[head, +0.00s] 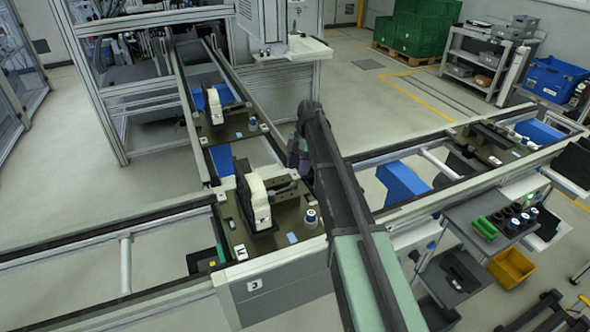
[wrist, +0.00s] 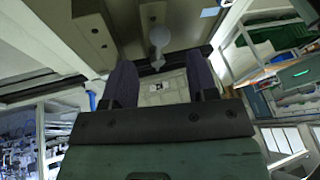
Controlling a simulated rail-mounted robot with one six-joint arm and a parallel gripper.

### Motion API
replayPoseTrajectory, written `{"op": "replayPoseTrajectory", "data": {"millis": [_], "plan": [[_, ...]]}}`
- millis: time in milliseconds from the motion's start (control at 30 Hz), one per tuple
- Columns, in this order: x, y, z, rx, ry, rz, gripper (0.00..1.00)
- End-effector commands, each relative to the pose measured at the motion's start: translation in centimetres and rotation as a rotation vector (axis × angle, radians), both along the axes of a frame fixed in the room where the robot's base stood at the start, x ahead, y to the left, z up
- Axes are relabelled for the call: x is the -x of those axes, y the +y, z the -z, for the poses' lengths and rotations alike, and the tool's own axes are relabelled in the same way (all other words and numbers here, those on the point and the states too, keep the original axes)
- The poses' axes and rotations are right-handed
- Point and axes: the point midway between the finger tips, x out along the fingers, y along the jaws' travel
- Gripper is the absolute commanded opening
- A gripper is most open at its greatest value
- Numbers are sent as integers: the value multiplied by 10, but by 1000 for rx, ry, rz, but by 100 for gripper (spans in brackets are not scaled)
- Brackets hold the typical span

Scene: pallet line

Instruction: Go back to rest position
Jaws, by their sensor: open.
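My arm reaches from the bottom of the head view up to the middle, and my gripper (head: 299,155) hangs at its far end, partly hidden by the arm. In the wrist view the two dark fingers of my gripper (wrist: 161,84) stand apart with nothing held between them. The near pallet (head: 290,250) lies on the line just left of my arm. It bears an upright white and black part (head: 259,203). My gripper is apart from that part, to its upper right.
A second pallet (head: 240,128) with a similar part lies farther back, and a third pallet (head: 488,150) lies to the right. Open floor (head: 370,105) lies behind the line.

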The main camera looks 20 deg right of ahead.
Motion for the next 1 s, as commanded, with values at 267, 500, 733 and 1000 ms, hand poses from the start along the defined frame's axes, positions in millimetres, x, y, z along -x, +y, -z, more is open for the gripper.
{"op": "replayPoseTrajectory", "data": {"millis": [267, 500, 733, 1000], "plan": [[-15, -15, -50, 0, 0, 0, 53], [-15, -15, -46, 1, 0, 0, 53], [-15, -15, -46, 23, 20, 69, 53], [64, -4, -26, 356, 146, 1028, 53]]}}
